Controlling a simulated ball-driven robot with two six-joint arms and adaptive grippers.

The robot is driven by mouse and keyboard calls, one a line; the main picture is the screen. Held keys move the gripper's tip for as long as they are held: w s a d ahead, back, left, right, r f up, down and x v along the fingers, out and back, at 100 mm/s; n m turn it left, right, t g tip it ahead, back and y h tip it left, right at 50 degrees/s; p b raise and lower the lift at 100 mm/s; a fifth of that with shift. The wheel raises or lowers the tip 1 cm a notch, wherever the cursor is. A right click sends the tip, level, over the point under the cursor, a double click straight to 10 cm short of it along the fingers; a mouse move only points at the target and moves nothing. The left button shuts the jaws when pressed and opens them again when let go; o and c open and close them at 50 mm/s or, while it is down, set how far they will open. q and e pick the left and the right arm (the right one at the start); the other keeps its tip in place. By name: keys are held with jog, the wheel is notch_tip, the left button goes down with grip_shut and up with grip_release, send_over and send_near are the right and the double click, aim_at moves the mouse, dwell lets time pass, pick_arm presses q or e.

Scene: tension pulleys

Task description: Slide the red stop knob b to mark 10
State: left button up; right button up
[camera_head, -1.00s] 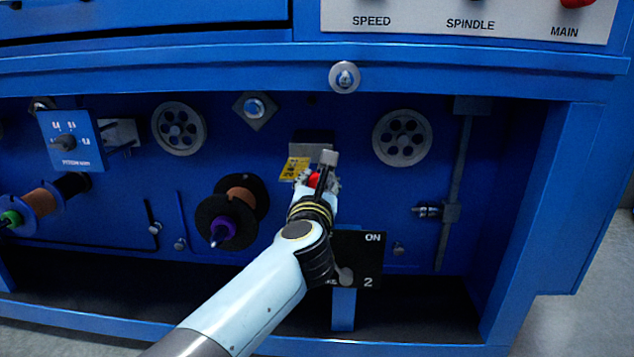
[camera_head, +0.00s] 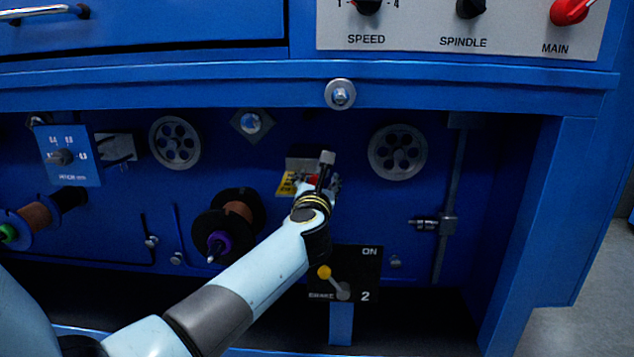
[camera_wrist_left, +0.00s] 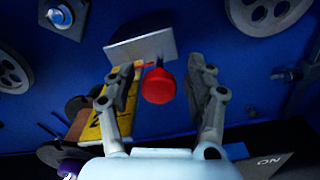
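The red stop knob (camera_wrist_left: 158,86) sits below a grey plate (camera_wrist_left: 140,47) in the left wrist view. In the head view only a bit of red (camera_head: 313,181) shows behind my gripper. My left gripper (camera_wrist_left: 168,78) is open, with one finger on each side of the knob; I cannot tell whether either finger touches it. It also shows in the head view (camera_head: 319,178). A yellow scale plate (camera_wrist_left: 93,130) lies left of the knob, partly behind the left finger. Its marks are too blurred to read. My right gripper is not in view.
A brake panel (camera_head: 369,275) with a yellow-tipped lever (camera_head: 325,272) is below my gripper. A spool with a purple tip (camera_head: 218,243) stands to the left. Spoked pulleys (camera_head: 397,152) are on the back wall. A blue ledge (camera_head: 480,88) overhangs above.

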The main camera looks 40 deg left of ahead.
pick_arm(q)
jog(key=v, duration=1.2)
jog(key=shift+f, duration=0.1)
